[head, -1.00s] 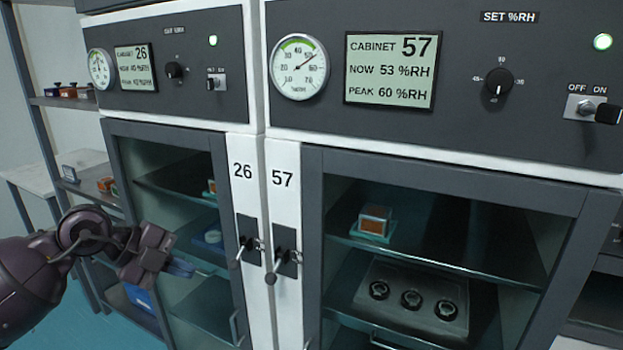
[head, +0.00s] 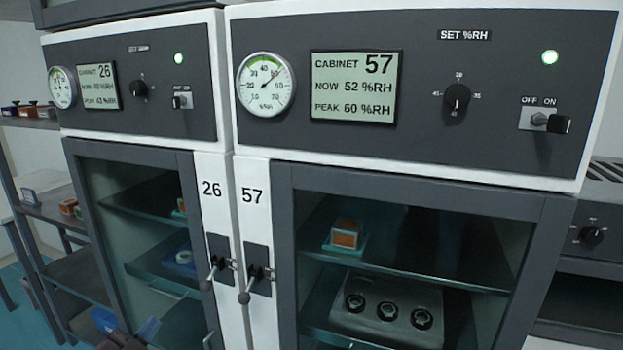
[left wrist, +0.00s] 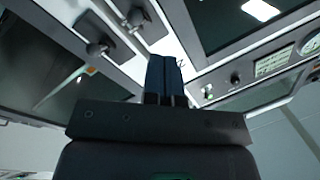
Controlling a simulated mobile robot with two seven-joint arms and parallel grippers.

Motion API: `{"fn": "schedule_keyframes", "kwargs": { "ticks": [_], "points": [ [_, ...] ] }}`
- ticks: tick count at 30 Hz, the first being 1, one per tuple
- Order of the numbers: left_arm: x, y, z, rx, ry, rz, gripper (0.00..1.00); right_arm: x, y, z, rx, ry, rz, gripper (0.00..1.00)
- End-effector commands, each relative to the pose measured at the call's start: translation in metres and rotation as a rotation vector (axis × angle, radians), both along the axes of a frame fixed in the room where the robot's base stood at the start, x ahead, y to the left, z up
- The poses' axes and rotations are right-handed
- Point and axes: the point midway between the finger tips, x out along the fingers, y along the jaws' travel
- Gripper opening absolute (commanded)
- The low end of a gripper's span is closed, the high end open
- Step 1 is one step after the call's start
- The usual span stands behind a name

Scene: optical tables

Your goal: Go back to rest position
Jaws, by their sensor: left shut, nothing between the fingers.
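My left gripper (head: 149,329) is low at the left in the head view, mostly cut off by the bottom edge. Its blue fingers are together and empty, in front of the glass door of cabinet 26 (head: 211,235). In the left wrist view the closed fingers (left wrist: 164,72) point up the picture, with door handles (left wrist: 137,18) and a control panel (left wrist: 262,78) beyond them. I cannot tell the gap between gripper and door. My right gripper is not in view.
Cabinet 57 (head: 252,215) stands right of cabinet 26, both doors shut. Their handles (head: 243,297) stick out near the middle. Cabinet 57 reads 52 %RH and its lamp (head: 550,57) glows. Shelves (head: 60,205) with small boxes stand at the left.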

Motion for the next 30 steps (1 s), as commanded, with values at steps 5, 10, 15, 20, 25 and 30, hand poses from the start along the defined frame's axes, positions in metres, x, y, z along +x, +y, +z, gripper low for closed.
{"fn": "schedule_keyframes", "kwargs": {
  "ticks": [5,10,15,20,25,30],
  "points": [
    [-0.057,0.000,-0.101,-0.205,0.299,0.126,0.00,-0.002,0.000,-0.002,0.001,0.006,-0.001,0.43],
    [-0.127,-0.014,-0.173,-0.424,0.512,0.221,0.00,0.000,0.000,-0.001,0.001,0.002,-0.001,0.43],
    [-0.188,-0.024,-0.215,-0.526,0.620,0.308,0.00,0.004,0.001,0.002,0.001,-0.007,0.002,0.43],
    [-0.222,-0.026,-0.233,-0.556,0.675,0.354,0.00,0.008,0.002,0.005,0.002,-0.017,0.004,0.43],
    [-0.232,-0.024,-0.237,-0.554,0.690,0.364,0.00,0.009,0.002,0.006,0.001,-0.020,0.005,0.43],
    [-0.231,-0.024,-0.237,-0.553,0.690,0.363,0.00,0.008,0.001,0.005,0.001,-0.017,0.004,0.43]
  ]
}}
